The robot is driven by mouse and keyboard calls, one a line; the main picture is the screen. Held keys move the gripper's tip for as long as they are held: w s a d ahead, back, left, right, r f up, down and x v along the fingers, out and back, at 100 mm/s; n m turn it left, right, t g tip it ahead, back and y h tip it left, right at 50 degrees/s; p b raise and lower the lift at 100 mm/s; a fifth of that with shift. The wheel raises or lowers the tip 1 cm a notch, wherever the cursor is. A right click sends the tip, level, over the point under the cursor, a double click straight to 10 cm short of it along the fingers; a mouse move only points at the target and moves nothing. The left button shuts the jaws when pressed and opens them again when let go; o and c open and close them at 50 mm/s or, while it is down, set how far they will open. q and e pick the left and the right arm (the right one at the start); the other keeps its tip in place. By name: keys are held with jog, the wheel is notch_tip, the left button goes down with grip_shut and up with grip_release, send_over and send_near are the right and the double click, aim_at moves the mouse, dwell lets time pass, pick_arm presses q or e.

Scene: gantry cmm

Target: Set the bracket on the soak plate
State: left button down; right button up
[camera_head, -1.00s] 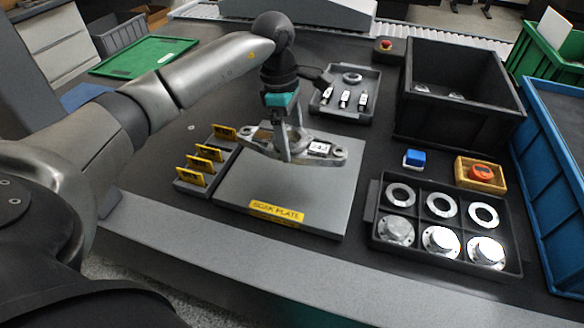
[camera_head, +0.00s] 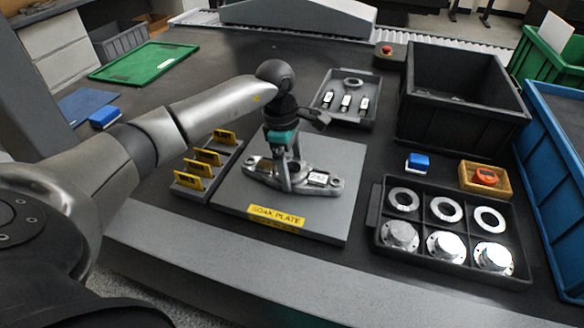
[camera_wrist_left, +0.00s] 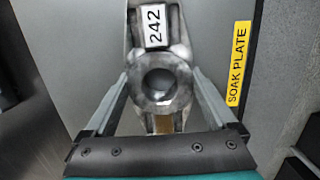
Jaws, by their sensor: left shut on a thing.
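The soak plate (camera_head: 240,205) is a flat grey slab with a yellow "SOAK PLATE" label (camera_head: 277,217). The bracket (camera_head: 327,187) is a grey metal piece with a round boss in the middle and a white tag. My left gripper (camera_head: 287,188) is shut on its middle, over the plate. The bracket lies level, on the plate or just above it; I cannot tell whether it touches. My right gripper is not in view.
A rack with yellow tags (camera_head: 205,163) stands left of the plate. A black tray of rings and flanged parts (camera_head: 378,212) is at the right. Behind are a small parts tray (camera_head: 347,117) and a deep black bin (camera_head: 460,92). A blue block (camera_head: 418,162) stands nearby.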

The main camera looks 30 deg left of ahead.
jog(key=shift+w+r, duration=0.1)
pick_arm(q)
grip_release()
jog(key=shift+r, duration=0.15)
notch_tip(320, 180, up, 12)
jog(key=a+p, duration=0.1)
jog(key=p, duration=0.2)
jog(key=shift+s+a+p, duration=0.25)
jog(key=shift+a+p, duration=0.05)
jog(key=shift+a, duration=0.05)
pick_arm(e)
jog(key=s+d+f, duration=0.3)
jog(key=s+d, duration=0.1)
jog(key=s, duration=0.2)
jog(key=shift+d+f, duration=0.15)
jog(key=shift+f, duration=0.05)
